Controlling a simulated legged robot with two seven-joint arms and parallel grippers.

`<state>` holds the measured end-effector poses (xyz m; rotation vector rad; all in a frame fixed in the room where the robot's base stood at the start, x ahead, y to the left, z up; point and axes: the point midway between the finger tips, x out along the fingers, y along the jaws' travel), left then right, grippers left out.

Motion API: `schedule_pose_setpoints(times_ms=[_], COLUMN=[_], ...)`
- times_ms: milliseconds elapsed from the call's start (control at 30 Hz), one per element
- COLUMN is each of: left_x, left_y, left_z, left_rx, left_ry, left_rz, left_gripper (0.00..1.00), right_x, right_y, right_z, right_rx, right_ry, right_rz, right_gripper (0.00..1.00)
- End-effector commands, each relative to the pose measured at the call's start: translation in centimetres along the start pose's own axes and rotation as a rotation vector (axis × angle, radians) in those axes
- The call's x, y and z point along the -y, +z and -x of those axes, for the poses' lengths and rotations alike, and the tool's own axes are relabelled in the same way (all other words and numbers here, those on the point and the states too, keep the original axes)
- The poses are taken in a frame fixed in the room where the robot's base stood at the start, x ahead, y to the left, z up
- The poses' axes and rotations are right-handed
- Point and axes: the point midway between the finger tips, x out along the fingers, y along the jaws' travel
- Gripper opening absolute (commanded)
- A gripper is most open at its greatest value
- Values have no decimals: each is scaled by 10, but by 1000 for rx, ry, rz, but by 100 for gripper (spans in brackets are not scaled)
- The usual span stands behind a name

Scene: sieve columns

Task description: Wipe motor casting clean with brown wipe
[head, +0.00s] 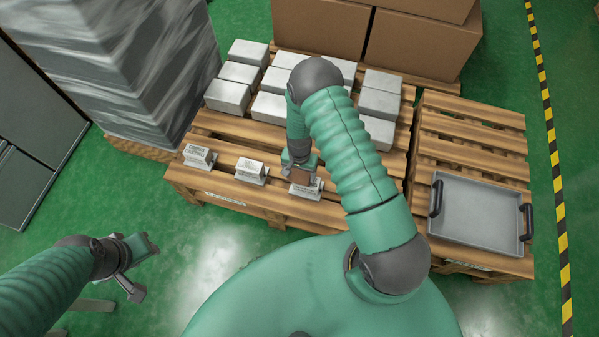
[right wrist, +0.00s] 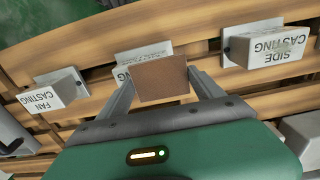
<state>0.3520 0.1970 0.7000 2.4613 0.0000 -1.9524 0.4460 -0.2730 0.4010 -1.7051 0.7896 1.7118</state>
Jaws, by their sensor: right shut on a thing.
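My right gripper (head: 301,170) is shut on the brown wipe (right wrist: 162,80), a flat brown square between the fingers (right wrist: 165,92). The wipe also shows in the head view (head: 300,178), over a pale casting (head: 307,190) at the pallet's front edge. In the right wrist view this casting's plate (right wrist: 143,52) shows behind the wipe; its label is partly hidden and I cannot read it surely. Whether the wipe touches it I cannot tell. The side casting (right wrist: 268,45) and fan casting (right wrist: 50,92) stand on either side. My left gripper (head: 140,266) is open and empty, over the floor.
Another casting (head: 198,156) stands at the wooden pallet's (head: 222,197) left end. Several grey blocks (head: 228,95) stand behind the castings. A grey tray (head: 474,212) with black handles lies on the right pallet (head: 470,130). A wrapped stack (head: 140,60) stands at the left.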

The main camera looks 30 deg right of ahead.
Motion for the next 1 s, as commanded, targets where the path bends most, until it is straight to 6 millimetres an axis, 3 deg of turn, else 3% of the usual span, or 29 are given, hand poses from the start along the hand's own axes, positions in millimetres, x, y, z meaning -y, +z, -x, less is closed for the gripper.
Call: schedule_pose_setpoints(times_ms=[500,1000], left_x=[0,0], left_y=[1,-2], left_z=[-5,7], left_rx=[0,0], left_ry=[0,0], left_rz=[0,0], left_gripper=[36,36], right_x=[-1,-35], right_y=[0,0], right_z=[-8,-7], right_rx=[0,1], right_ry=[0,1], right_rz=[-1,-2], right_gripper=[44,44])
